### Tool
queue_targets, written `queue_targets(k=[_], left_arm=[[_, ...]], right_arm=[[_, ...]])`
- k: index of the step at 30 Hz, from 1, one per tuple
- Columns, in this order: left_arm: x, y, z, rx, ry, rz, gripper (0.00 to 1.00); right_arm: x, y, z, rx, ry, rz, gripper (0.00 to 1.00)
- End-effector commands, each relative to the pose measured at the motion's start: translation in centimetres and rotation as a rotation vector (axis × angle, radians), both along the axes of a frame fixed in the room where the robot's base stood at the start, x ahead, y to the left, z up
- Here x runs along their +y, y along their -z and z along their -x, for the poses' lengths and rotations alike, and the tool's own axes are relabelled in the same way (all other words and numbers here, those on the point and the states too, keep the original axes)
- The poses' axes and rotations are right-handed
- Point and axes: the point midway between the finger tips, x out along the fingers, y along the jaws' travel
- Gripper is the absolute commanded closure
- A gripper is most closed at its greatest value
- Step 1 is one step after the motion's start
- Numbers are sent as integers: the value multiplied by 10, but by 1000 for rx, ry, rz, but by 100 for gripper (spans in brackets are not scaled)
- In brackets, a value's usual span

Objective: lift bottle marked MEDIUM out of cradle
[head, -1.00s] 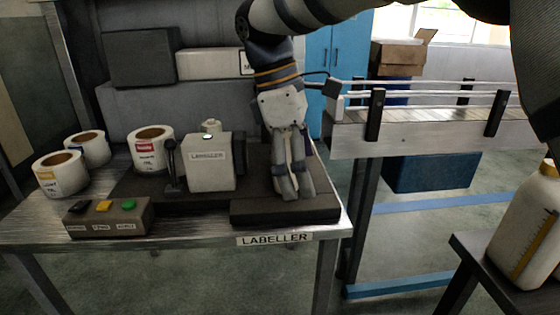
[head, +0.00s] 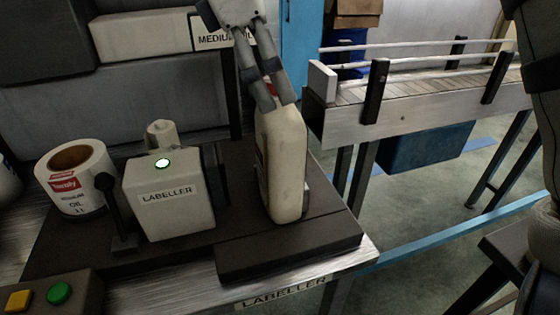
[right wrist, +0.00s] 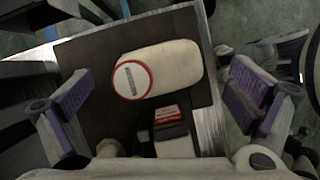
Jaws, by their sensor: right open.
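A cream bottle (head: 284,165) stands upright in the dark cradle (head: 300,250) at the right of the labeller. Its label side faces left and shows only as an edge in the head view, so I cannot read it. In the right wrist view the bottle (right wrist: 172,70) shows from above, with a red ring around its top end. My right gripper (head: 272,106) is open at the bottle's top, and its fingers overlap it in the head view. In the right wrist view the fingers are spread wide on both sides, apart from the bottle. My left gripper is not in view.
The labeller box (head: 165,205) with a green light stands close left of the bottle. A MEDIUM label roll (head: 75,185) and a button box (head: 45,295) are further left. A conveyor (head: 420,115) runs at the right. Floor is open between bench and conveyor.

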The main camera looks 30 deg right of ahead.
Motion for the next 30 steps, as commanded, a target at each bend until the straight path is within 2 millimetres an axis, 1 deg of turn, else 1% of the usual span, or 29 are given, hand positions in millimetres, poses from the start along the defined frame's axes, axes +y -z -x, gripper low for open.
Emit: queue_targets(k=[2, 6, 9, 12, 16, 17, 18, 23, 24, 25, 26, 30], left_arm=[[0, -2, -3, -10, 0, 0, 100], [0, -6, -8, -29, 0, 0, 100], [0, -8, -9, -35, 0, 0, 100], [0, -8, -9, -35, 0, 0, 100], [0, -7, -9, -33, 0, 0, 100], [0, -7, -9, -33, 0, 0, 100], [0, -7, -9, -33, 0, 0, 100], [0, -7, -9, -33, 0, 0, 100], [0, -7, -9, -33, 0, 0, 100], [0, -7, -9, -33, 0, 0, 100], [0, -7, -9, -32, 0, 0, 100], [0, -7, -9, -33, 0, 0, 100]], right_arm=[[-2, 10, 3, 2, 0, 0, 0], [-8, 37, 7, 1, -1, -2, 0], [-13, 49, 9, 0, 0, 0, 0], [-14, 54, 9, 0, 0, -1, 0], [-14, 55, 9, 1, 0, 0, 0], [-14, 55, 9, 1, 0, 0, 2], [-14, 55, 9, 1, 0, 0, 11], [-14, 55, 9, 2, 1, 0, 48], [-14, 55, 9, 2, 1, 0, 57], [-14, 54, 8, 0, 1, 0, 58], [-14, 54, 8, 0, 1, 0, 65], [-14, 54, 8, 0, 1, 1, 65]])
